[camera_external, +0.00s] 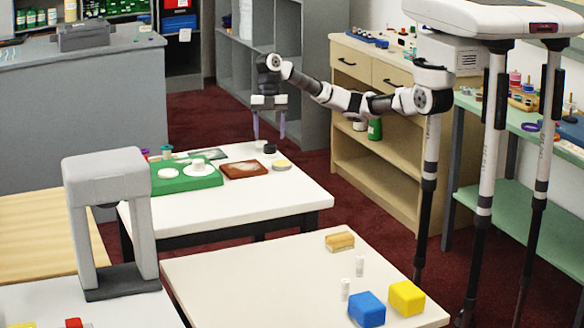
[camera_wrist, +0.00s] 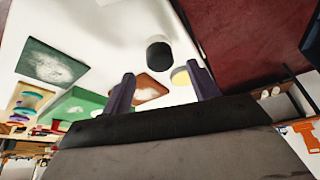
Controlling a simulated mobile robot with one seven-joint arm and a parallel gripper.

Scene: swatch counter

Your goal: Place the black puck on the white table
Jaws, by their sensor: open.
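The black puck (camera_external: 270,149) stands near the far right edge of a white-topped table (camera_external: 285,205). In the wrist view the puck (camera_wrist: 159,52) is a short dark cylinder on the white surface, just beyond and between my fingertips. My gripper (camera_external: 269,132) points down above the puck, open and empty. Its two purple-grey fingers also show in the wrist view (camera_wrist: 160,74), apart from the puck. A second pale, off-white table (camera_external: 240,270) stands nearer the camera.
Beside the puck lie a yellow-topped disc (camera_external: 281,165) and a brown tray (camera_external: 246,170). A green board (camera_external: 185,184) with white pieces lies further left. The near table holds blue (camera_external: 367,309) and yellow (camera_external: 406,298) blocks, white cylinders and a tan block (camera_external: 340,241); its left part is clear.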

